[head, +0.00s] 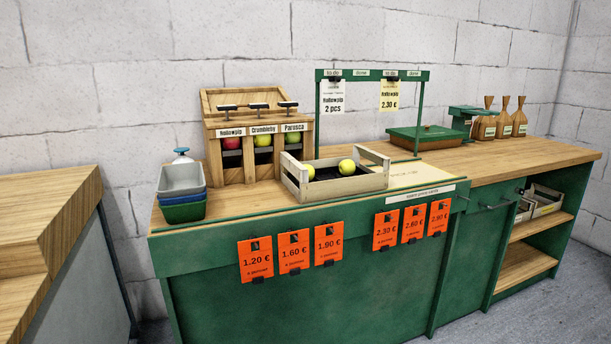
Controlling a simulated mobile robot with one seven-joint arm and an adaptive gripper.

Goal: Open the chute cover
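A wooden apple dispenser (257,176) stands at the back left, with three labelled lanes and black levers on top. Red, yellow and green apples show in its openings. Its slanted wooden top panel (243,100) is at the back. My gripper is not in view.
A slatted crate (330,190) with two yellow apples stands mid-counter. Stacked bins (181,193) and a blue-topped bottle (182,157) stand left. A green sign frame (318,125) holds order cards. The wood beside the bags is clear.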

